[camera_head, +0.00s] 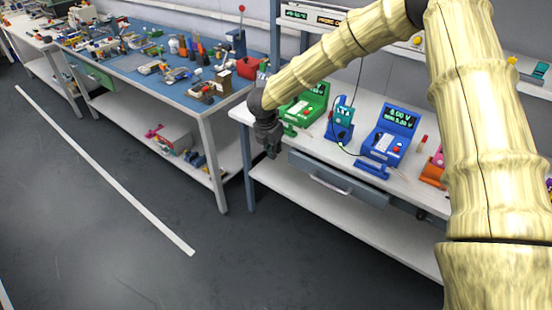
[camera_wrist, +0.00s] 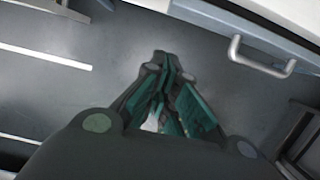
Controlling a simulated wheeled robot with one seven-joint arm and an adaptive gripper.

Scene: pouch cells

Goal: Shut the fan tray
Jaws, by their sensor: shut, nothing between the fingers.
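A grey-blue drawer-like tray (camera_head: 312,168) with a pale bar handle (camera_head: 330,184) sits under the front edge of the white bench. It is the only tray-like front I see near my gripper, and I cannot tell for sure that it is the fan tray or how far out it stands. Its handle also shows in the wrist view (camera_wrist: 262,60), to the right of the fingers. My gripper (camera_head: 271,153) is shut and empty, pointing down in front of the bench, left of the tray and apart from the handle. The fingertips (camera_wrist: 162,58) are over the floor.
On the white bench (camera_head: 250,113) stand a green instrument (camera_head: 305,103), a teal one (camera_head: 341,119) and a blue one (camera_head: 390,134). A blue-topped bench (camera_head: 130,70) crowded with tools stands at the left. The grey floor (camera_head: 110,230) in front is clear, with a white line.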

